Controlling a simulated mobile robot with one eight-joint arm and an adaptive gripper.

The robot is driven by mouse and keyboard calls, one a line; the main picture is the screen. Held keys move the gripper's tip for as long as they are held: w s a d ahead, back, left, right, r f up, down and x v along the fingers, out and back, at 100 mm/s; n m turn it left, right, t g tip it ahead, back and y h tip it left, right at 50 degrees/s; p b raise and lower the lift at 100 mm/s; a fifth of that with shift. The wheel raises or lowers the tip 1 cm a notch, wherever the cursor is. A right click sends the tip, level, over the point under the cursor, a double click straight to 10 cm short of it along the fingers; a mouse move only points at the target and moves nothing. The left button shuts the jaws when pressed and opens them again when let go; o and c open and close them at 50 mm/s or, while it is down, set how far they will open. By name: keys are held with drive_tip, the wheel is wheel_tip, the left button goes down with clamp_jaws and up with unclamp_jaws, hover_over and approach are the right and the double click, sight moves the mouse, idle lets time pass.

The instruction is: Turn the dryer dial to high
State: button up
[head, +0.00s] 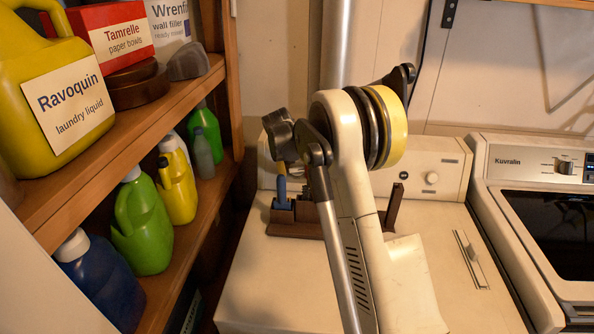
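A white machine (262,285) stands in the middle, with a lint-screen-like strip (470,258) on its top; it looks like the dryer. A round white dial (432,178) sits on the right part of its back panel, to the right of my arm. The dial's setting is too small to read. My arm rises in front of the machine and hides part of the panel. Dark parts at the arm's upper end are in view, but I cannot make out the gripper's fingertips. Nothing is seen touching the dial.
A brown caddy (290,230) with a blue-handled item stands on the machine, behind my arm. A Kuvralin machine (508,160) with a dark lid and its own dial (565,167) stands at right. Wooden shelves (150,110) with bottles and boxes crowd the left.

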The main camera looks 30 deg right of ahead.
drive_tip(key=shift+r, duration=0.1)
drive_tip(key=v, duration=1.2)
